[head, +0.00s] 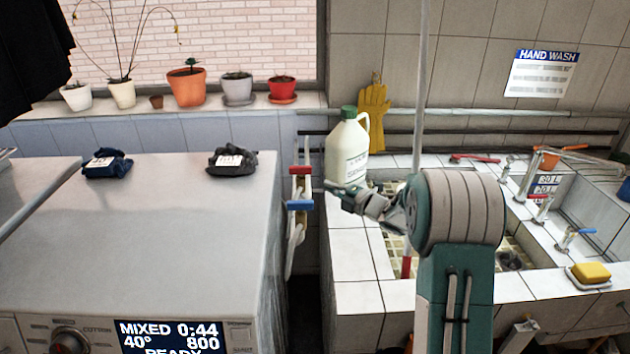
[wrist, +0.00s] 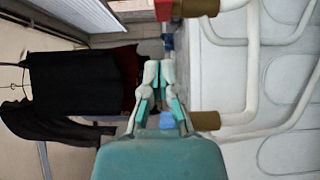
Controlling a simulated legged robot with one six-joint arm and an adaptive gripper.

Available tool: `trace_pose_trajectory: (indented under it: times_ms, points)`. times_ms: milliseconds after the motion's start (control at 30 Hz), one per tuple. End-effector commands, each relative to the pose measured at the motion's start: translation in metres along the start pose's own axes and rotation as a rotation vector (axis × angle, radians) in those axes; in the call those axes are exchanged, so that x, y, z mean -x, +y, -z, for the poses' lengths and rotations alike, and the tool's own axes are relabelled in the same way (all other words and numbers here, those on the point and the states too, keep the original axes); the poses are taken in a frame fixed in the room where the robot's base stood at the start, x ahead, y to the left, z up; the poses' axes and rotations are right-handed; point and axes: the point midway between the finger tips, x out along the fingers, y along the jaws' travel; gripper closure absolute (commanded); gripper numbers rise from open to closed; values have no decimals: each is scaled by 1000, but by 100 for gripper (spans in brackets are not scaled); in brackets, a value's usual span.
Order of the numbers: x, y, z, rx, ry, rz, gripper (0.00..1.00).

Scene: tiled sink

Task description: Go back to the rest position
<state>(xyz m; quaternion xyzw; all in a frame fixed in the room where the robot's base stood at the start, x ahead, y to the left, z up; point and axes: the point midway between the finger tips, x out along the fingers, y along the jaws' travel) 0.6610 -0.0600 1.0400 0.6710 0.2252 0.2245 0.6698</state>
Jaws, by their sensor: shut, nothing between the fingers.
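My gripper (head: 332,188) is at the left end of my arm in the head view, over the gap between the washing machine and the tiled sink. It points left, toward the red and blue valve handles. In the wrist view the fingers (wrist: 159,75) are together, with nothing visible held between them. A white jug with a green cap (head: 347,150) stands upright just behind the gripper in the head view. I cannot tell whether the fingers touch anything. My arm hides part of the sink.
A red valve handle (head: 300,170) and a blue valve handle (head: 300,205) sit on pipes close to the gripper. The washing machine (head: 150,240) carries two dark cloth bundles. The tiled sink (head: 360,255) has taps and a yellow sponge (head: 591,272). Dark clothes (wrist: 80,85) hang in the wrist view.

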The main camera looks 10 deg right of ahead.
Motion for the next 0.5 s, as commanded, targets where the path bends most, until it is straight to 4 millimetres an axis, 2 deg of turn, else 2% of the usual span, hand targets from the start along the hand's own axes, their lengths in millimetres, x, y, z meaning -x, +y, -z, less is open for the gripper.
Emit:
trace_pose_trajectory:
  times_ms: [100, 233, 500]
  points:
    - [10, 0, 0, 0, 0, 0, 100]
    - [12, 8, 0, -10, -27, 9, 100]
    - [18, 56, 1, -134, -254, 72, 100]
